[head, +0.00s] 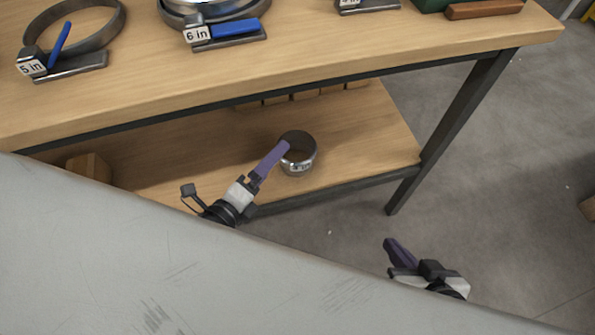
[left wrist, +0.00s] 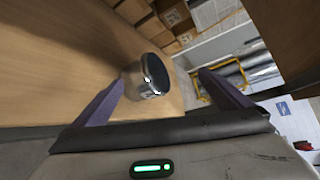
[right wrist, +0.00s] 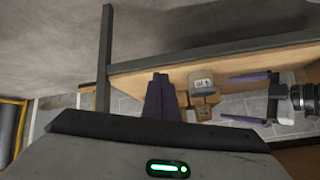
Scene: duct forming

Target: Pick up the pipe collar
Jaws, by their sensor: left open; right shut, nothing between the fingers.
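The pipe collar (head: 298,155), a short silvery metal ring with a dark inside and a small label, stands on the wooden lower shelf. My left gripper (head: 285,147) is open at the collar's left side, its purple finger overlapping the rim in the head view. In the left wrist view the collar (left wrist: 148,78) lies ahead, between the spread fingers and nearer the left one. Whether a finger touches it, I cannot tell. My right gripper (head: 390,243) is shut and empty over the floor, right of the shelf; its closed fingers (right wrist: 160,95) show in the right wrist view.
The worktop (head: 330,55) above holds a 5 in ring (head: 100,38), a 6 in ring (head: 215,12) and blue-handled clamps. Small boxes (head: 305,94) line the shelf's back. A dark table leg (head: 450,130) stands between shelf and open floor. A grey panel (head: 150,250) fills the front.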

